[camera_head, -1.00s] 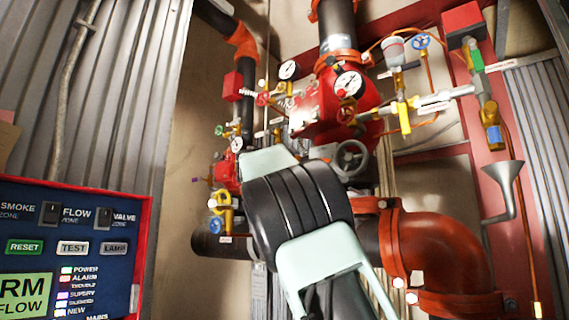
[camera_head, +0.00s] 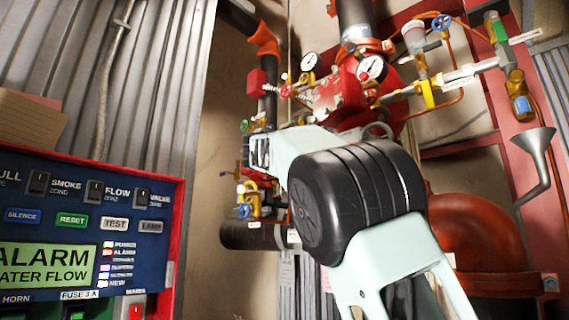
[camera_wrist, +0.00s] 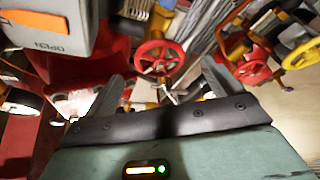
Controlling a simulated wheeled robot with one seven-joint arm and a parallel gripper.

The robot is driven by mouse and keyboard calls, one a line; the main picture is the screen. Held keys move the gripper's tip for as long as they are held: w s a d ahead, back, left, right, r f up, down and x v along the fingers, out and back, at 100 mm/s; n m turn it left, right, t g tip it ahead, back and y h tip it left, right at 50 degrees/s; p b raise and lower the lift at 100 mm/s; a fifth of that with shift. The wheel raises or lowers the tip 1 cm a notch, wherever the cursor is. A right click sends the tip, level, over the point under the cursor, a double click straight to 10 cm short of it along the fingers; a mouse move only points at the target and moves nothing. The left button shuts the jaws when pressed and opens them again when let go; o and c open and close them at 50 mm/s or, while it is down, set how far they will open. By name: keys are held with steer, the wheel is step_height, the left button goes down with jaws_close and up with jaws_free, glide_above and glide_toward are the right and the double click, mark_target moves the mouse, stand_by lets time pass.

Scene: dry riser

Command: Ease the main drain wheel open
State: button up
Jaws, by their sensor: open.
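In the wrist view my gripper (camera_wrist: 163,76) is open, with its two fingers apart and nothing held between them. A red spoked handwheel (camera_wrist: 158,58) shows between and beyond the fingertips. A second red wheel (camera_wrist: 250,72) and a yellow wheel (camera_wrist: 302,54) are to the right. No readable label shows which one is the main drain wheel. In the head view a grey wheel (camera_head: 378,129) shows only its upper rim above my arm. My arm covers the middle of the pipework there and hides my gripper.
The head view shows a red valve body (camera_head: 338,97) with gauges (camera_head: 372,68), a funnel (camera_head: 536,150) at right and an alarm panel (camera_head: 70,220) at lower left. In the wrist view a grey box (camera_wrist: 55,40) with an orange patch is close at upper left.

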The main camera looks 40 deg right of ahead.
steer(key=b+v, duration=0.4)
steer(key=v, duration=0.5)
steer(key=shift+b, duration=0.4)
steer(key=shift+r, duration=0.15)
steer(key=w+a+r+n+g+y+p, duration=0.25)
steer(key=r+g+p, duration=0.3)
steer(key=p, duration=1.75)
steer(key=shift+m, duration=0.45)
steer(key=d+p, duration=0.1)
steer(key=d, duration=0.4)
steer(key=w+d+p, duration=0.1)
steer(key=d+p, duration=0.1)
steer(key=d, duration=0.3)
steer(key=w+d+p, duration=0.1)
steer(key=d+p, duration=0.1)
steer(key=d, duration=0.4)
steer(key=shift+d+f, duration=0.15)
steer(key=shift+f, duration=0.2)
